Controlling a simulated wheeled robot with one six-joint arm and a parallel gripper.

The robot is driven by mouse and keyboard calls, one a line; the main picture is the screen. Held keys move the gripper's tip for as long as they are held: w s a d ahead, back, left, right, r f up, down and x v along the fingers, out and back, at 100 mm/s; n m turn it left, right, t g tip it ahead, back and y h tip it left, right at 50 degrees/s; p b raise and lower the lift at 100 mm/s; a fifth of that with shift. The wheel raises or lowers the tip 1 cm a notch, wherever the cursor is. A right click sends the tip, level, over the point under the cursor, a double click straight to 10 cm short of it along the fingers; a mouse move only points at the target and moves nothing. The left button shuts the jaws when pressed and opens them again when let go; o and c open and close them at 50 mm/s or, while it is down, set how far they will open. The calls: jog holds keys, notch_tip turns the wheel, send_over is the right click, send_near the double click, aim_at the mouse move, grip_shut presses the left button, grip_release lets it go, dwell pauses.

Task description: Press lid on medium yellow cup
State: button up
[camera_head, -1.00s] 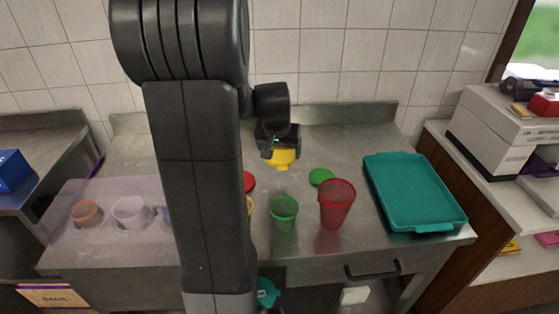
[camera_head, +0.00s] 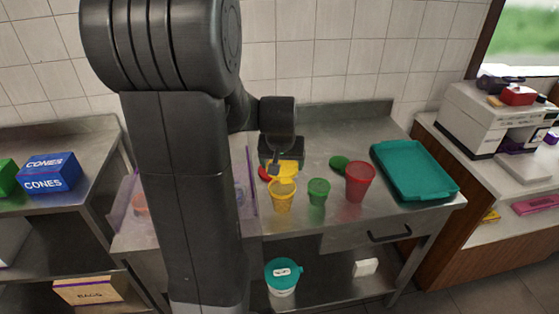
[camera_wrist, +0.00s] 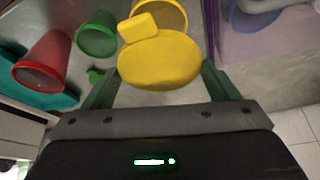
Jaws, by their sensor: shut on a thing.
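My gripper (camera_head: 283,158) is shut on the yellow lid (camera_head: 286,170). In the wrist view the round lid (camera_wrist: 160,62), with its tab, lies between the two dark green fingers of my gripper (camera_wrist: 158,84). The translucent yellow cup (camera_head: 282,199) stands upright on the steel table, close below and in front of the lid in the head view. In the wrist view part of the cup (camera_wrist: 172,14) shows behind the lid, which hides the rest. I cannot tell whether lid and cup touch.
The green cup (camera_head: 318,192) and larger red cup (camera_head: 359,182) stand just right of the yellow cup. A red lid (camera_head: 264,174) and a green lid (camera_head: 338,163) lie behind. A teal tray (camera_head: 415,170) is at the right. A translucent bin (camera_head: 252,180) is at the left.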

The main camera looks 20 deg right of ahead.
jog(key=shift+f+b, duration=2.15)
jog(key=shift+f, duration=0.9)
jog(key=shift+f+b, duration=0.4)
jog(key=shift+b, duration=0.25)
dwell(0.3)
jog(key=o, duration=0.9)
jog(key=shift+r, duration=0.1)
jog(key=shift+r+p, duration=2.15)
jog(key=shift+r, duration=0.8)
